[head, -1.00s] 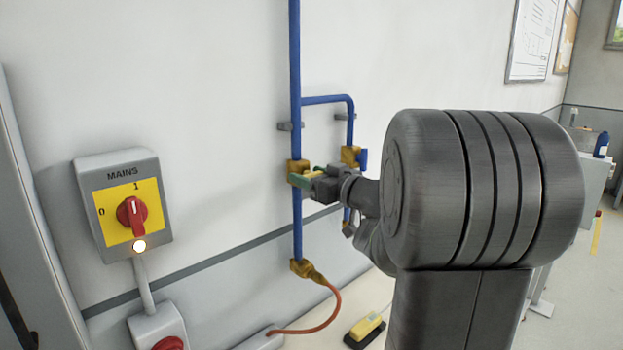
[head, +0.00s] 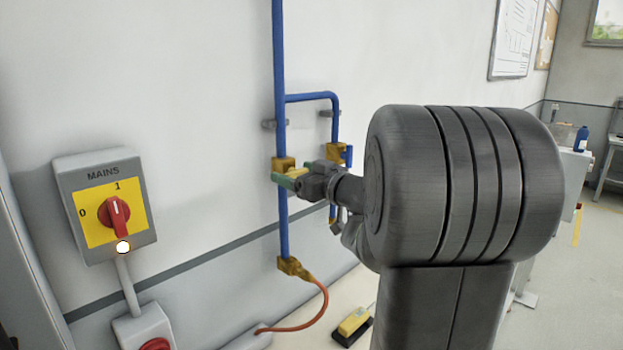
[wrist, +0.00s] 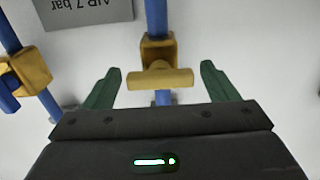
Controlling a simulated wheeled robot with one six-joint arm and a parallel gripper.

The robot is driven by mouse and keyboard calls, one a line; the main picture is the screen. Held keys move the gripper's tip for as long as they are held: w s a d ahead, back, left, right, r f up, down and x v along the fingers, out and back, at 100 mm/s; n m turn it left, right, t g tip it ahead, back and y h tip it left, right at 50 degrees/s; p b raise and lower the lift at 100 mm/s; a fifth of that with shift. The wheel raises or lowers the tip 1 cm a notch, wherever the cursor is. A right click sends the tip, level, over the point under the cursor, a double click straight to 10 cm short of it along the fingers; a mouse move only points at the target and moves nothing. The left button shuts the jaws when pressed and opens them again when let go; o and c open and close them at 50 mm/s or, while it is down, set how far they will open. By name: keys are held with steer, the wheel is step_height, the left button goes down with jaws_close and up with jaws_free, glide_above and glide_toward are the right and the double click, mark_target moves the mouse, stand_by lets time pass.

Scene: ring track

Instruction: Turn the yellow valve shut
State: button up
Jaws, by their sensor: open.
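The yellow valve has a brass body on the blue upright pipe, seen in the head view (head: 283,163). In the wrist view its yellow bar handle (wrist: 160,77) lies across the line of the pipe. My gripper (wrist: 158,74) is open, with one green finger on each side of the handle and a visible gap on both sides. In the head view my gripper (head: 291,176) is at the valve, and its fingers partly hide the handle.
A second brass valve with a blue handle (head: 346,155) is close by on the branch pipe. The mains switch (head: 115,214) with a red knob is on the wall at left. An orange hose (head: 318,305) runs from the pipe's lower end.

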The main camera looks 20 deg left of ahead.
steer(key=b+v, duration=0.1)
steer(key=v, duration=1.2)
steer(key=shift+d, duration=0.25)
steer(key=shift+s+a, duration=0.1)
steer(key=p+x, duration=0.1)
steer(key=x, duration=1.2)
steer(key=shift+a, duration=0.35)
